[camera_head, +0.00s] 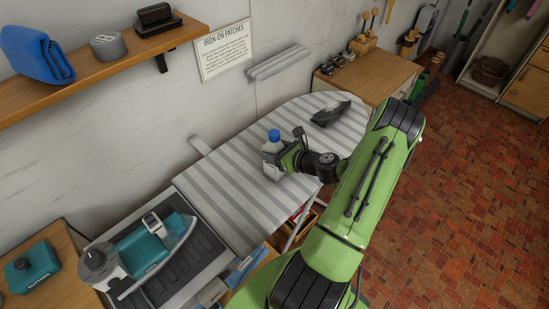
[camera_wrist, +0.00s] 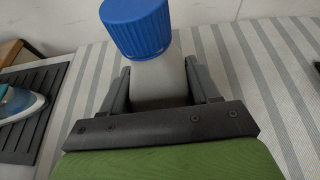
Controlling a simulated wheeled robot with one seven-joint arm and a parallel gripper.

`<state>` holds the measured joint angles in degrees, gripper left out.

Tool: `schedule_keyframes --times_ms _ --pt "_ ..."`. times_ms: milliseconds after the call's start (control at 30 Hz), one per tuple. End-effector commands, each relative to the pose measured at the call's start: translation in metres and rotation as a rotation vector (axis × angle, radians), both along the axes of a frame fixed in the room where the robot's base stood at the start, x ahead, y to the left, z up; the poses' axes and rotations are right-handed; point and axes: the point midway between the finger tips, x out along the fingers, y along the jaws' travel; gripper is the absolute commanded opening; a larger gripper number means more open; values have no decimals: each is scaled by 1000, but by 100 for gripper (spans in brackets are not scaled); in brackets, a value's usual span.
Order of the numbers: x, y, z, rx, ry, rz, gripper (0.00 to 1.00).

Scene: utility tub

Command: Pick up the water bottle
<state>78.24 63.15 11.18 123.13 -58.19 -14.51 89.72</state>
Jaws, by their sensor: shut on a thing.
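The water bottle (camera_head: 272,148) has a blue cap and a pale, whitish body. It stands upright on the striped ironing board (camera_head: 232,190). My gripper (camera_head: 284,160) reaches it from the right in the head view and is shut on its body. In the wrist view the blue cap (camera_wrist: 136,28) rises above the jaws, and the pale body (camera_wrist: 158,84) sits between the two dark fingers of my gripper (camera_wrist: 160,85). The lower part of the bottle is hidden behind my gripper in the wrist view. I cannot tell whether its base touches the board.
A teal steam iron (camera_head: 158,248) sits on a dark ribbed rest at the lower left. A wall shelf (camera_head: 100,70) holds a blue towel. A wooden cabinet (camera_head: 372,75) stands beyond the board. The floor at right is clear.

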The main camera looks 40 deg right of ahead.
Motion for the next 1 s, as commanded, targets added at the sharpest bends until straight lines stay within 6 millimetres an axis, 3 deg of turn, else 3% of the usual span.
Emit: schedule_keyframes --times_ms 100,367,467,700,800,1000 --pt "0 0 1 0 -2 0 14" --pt "0 0 5 -1 -3 0 14" --pt "0 0 17 -3 -3 2 14" --pt "0 0 76 -7 -4 2 14" --pt "0 0 93 -5 -3 1 14" --pt "0 0 102 1 -2 1 14"
